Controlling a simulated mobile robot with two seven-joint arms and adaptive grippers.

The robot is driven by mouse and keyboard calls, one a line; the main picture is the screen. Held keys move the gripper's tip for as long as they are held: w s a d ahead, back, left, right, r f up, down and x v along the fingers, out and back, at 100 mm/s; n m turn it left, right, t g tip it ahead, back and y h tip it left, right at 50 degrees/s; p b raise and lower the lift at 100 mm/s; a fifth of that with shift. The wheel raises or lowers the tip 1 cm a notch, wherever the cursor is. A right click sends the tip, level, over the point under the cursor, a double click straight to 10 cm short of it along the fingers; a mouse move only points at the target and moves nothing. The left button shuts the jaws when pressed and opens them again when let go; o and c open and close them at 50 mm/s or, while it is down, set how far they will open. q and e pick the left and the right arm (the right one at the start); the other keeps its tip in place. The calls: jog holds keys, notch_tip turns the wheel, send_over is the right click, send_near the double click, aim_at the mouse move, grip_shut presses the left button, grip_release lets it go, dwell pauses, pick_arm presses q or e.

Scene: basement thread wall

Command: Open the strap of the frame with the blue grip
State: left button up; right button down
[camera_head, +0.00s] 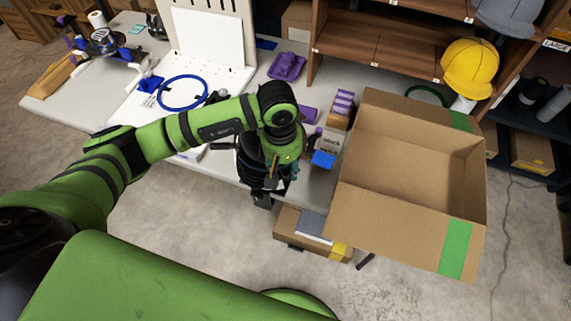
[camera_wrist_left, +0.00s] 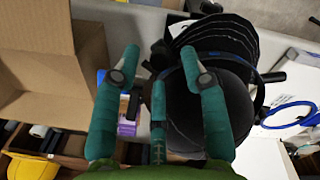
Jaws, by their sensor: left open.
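In the head view my left gripper (camera_head: 275,172) points down at the front edge of the workbench, partly hidden by its own wrist. In the left wrist view its two teal fingers (camera_wrist_left: 160,58) stand wide apart. A rounded black object with ribbed layers (camera_wrist_left: 212,45) lies under and beside the right finger. A blue band (camera_wrist_left: 262,78) curves along the black object's right side. No blue grip can be made out for certain. My right gripper is not in view.
A large open cardboard box (camera_head: 402,205) stands right of the gripper, with a small blue block (camera_head: 323,159) between. A blue ring (camera_head: 182,92) lies on the workbench (camera_head: 60,100). A lower carton (camera_head: 290,225) is in front.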

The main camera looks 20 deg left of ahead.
pick_arm(q)
jog(key=shift+d+f, duration=0.1)
jog(key=shift+f, duration=0.65)
grip_shut()
